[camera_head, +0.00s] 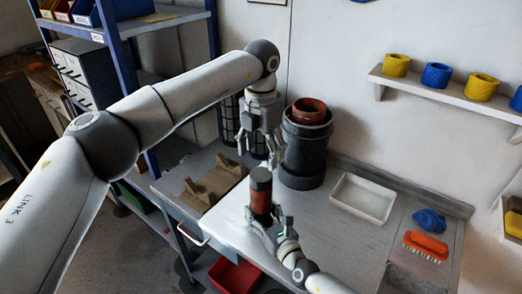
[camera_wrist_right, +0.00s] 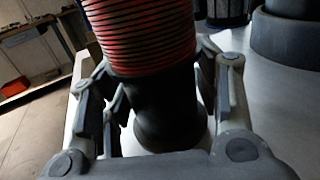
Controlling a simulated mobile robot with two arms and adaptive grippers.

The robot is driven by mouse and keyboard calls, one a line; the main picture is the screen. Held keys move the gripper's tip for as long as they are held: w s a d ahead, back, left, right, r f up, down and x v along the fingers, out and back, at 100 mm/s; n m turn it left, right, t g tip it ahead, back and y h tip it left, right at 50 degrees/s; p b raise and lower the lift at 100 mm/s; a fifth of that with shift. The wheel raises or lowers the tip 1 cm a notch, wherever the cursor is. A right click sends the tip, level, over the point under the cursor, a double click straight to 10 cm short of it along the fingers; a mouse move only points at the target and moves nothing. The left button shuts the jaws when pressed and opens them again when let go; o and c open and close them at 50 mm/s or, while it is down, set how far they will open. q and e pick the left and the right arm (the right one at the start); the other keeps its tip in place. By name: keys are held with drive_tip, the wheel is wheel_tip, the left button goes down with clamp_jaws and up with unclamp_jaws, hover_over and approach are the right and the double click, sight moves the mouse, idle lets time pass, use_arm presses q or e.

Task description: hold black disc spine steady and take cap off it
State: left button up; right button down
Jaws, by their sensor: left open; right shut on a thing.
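The black disc spine (camera_head: 261,200) stands upright on the grey worktop, with a red ribbed stack around its middle and a dark cap (camera_head: 261,174) on top. In the right wrist view its red and black rings (camera_wrist_right: 140,35) and dark lower end (camera_wrist_right: 168,110) fill the middle; its top is out of frame. My right gripper (camera_head: 265,216) is shut on the spine low down, with fingers on both sides of it (camera_wrist_right: 155,95). My left gripper (camera_head: 259,158) is open and empty, pointing down just above the cap, apart from it as far as I can tell.
A tall dark cylinder (camera_head: 304,155) with a brown-red ring on top stands close behind at right. A wooden cradle (camera_head: 213,185) lies at left. A white tray (camera_head: 362,198), blue cloth (camera_head: 430,221) and orange brush (camera_head: 426,246) lie at right. The worktop between is clear.

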sight(261, 174)
use_arm(q)
drive_tip(key=m, duration=0.4)
drive_tip(key=shift+m, duration=0.4)
drive_tip(key=m, duration=0.7)
drive_tip(key=shift+m, duration=0.3)
drive_tip(key=m, duration=1)
drive_tip(key=shift+m, duration=0.4)
drive_tip(key=m, duration=0.7)
drive_tip(key=shift+m, duration=0.4)
drive_tip(key=shift+f, duration=4)
